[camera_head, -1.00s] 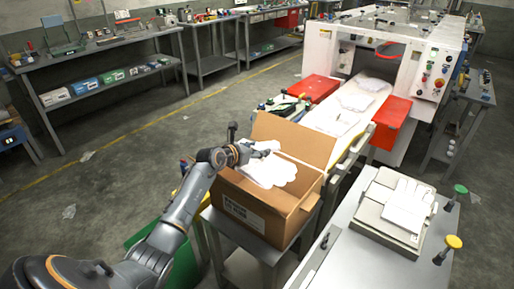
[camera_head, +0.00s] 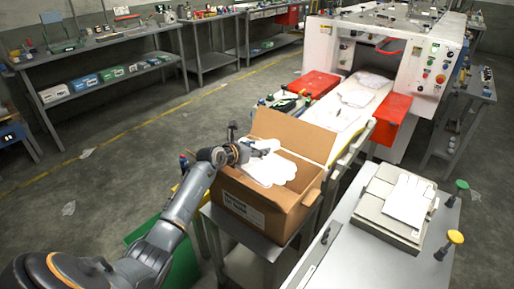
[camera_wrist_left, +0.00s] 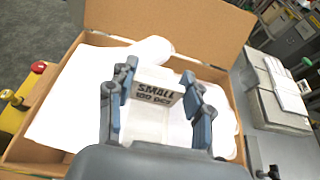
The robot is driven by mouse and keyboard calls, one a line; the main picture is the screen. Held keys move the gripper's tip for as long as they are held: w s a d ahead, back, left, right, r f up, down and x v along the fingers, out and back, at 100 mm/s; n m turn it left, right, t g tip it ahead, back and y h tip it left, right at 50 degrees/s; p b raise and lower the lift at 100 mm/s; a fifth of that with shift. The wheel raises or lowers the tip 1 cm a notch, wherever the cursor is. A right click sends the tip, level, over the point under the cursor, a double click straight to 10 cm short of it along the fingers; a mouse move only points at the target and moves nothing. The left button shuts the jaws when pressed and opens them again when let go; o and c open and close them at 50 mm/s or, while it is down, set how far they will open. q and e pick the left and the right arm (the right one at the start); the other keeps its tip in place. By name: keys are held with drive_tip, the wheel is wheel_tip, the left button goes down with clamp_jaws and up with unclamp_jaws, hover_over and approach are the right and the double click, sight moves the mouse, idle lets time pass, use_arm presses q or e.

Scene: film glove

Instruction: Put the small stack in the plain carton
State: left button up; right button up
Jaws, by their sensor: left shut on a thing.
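The plain carton (camera_head: 285,218) is an open brown cardboard box with a pale label on its front and its back flap raised; it also fills much of the left wrist view (camera_wrist_left: 195,28). My left gripper (camera_head: 248,152) is over its left part. In the left wrist view the gripper (camera_wrist_left: 157,108) is shut on the small stack (camera_head: 268,170), white glove-shaped film with a tag (camera_wrist_left: 158,92) reading "SMALL 100 pcs". The stack is at the carton's opening, within its walls as seen from above; its height above the floor is unclear. My right gripper is not in view.
The carton stands on a grey metal stand (camera_head: 240,233). A conveyor (camera_head: 335,115) with white glove shapes and red boxes (camera_head: 391,116) lies behind it. At right, a grey table (camera_head: 365,255) holds a pale block with a white glove stack (camera_head: 408,200).

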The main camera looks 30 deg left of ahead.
use_arm(q)
drive_tip(key=shift+f+b, duration=0.35)
drive_tip(key=shift+f, duration=0.25)
drive_tip(key=o, duration=1.6)
wheel_tip(320, 180, up, 10)
drive_tip(key=shift+r, duration=0.1)
